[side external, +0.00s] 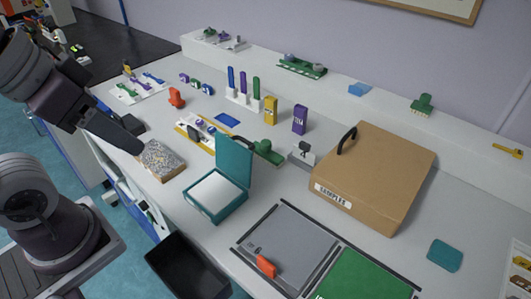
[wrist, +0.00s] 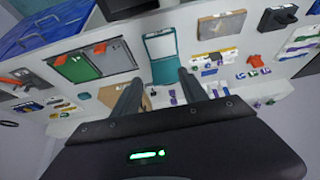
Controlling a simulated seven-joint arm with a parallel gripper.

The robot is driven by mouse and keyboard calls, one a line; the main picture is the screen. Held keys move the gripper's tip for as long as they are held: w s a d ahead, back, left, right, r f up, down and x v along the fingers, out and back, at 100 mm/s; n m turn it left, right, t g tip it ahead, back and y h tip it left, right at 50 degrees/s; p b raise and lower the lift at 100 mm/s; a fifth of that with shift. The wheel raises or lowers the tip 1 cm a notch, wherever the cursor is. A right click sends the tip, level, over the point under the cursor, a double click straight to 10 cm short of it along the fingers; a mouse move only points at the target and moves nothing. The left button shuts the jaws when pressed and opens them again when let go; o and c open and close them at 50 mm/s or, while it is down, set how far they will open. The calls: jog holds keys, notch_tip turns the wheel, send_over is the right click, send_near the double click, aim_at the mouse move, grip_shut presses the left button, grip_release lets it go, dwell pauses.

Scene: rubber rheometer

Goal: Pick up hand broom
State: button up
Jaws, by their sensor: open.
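Two green brush-like things show in the side external view, and I cannot tell for certain which is the hand broom. One green brush (side external: 267,152) lies on the bench just behind the teal box, partly hidden by it. The other green brush (side external: 423,104) sits on the raised back ledge, bristles down. My gripper (wrist: 160,77) is open and empty, its two dark fingers spread apart above the bench. In the side external view my arm reaches in from the left, away from both brushes. I cannot make out either brush clearly in the wrist view.
The open teal box (side external: 215,196) and a large cardboard case (side external: 375,170) with a black handle stand on the bench. A speckled block (side external: 160,160) lies near the front edge. Yellow (side external: 271,110) and purple (side external: 300,119) boxes stand behind. A black bin (side external: 186,268) is below the bench.

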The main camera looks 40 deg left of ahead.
jog(key=m+g, duration=0.5)
jog(key=m, duration=1.2)
send_over(266, 142)
notch_tip(266, 142, down, 16)
jog(key=shift+f, duration=0.25)
jog(key=f, duration=0.1)
jog(key=f+m, duration=0.1)
jog(key=f, duration=0.1)
jog(key=shift+w+f+g, duration=0.1)
jog(key=shift+w+g, duration=0.2)
jog(key=shift+w, duration=0.1)
jog(key=f, duration=0.6)
jog(key=shift+s+f, duration=0.3)
jog(key=shift+s, duration=0.05)
jog(key=shift+c, duration=0.5)
